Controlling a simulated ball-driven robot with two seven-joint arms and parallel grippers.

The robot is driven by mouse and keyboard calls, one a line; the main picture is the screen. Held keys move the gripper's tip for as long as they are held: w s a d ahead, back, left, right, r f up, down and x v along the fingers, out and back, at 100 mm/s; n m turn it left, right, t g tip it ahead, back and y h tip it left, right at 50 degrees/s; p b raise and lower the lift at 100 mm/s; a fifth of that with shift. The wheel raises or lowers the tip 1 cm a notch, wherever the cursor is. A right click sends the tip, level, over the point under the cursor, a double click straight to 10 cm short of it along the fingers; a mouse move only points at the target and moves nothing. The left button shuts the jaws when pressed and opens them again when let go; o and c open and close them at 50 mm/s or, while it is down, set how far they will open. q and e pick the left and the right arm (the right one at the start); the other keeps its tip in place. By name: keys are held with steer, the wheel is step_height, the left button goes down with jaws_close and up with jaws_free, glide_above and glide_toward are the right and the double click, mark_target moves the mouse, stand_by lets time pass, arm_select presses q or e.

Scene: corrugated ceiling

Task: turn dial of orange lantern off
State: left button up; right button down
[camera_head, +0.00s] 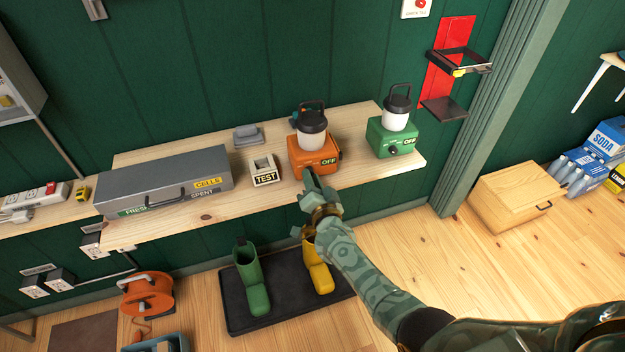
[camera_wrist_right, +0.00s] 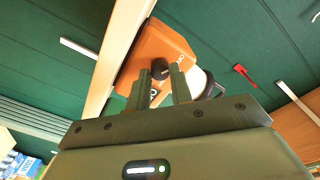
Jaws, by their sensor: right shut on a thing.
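The orange lantern (camera_head: 309,152) stands upright on the wooden shelf, with a dark cap and handle over a white globe and an "OFF" label on its base. It also shows tilted in the right wrist view (camera_wrist_right: 160,45). My right gripper (camera_head: 308,174) reaches to the front of its base. In the right wrist view the dark dial (camera_wrist_right: 157,69) sits between the two fingertips, and the gripper is shut on it. In the head view the gripper hides the dial. My left gripper is not in view.
A green lantern (camera_head: 391,138) stands to the right on the shelf (camera_head: 370,177). A white TEST block (camera_head: 263,168) and a grey cell box (camera_head: 165,183) lie to the left. Green and yellow boots stand on a dark mat (camera_head: 238,313) below.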

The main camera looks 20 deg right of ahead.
steer(key=shift+s+f, duration=0.1)
stand_by(0.3)
steer(key=c, duration=1.2)
jaws_free()
steer(key=shift+c, duration=0.2)
steer(key=s+p, duration=0.4)
steer(key=s, duration=1.2)
steer(key=shift+a, duration=0.25)
steer(key=shift+s, duration=0.1)
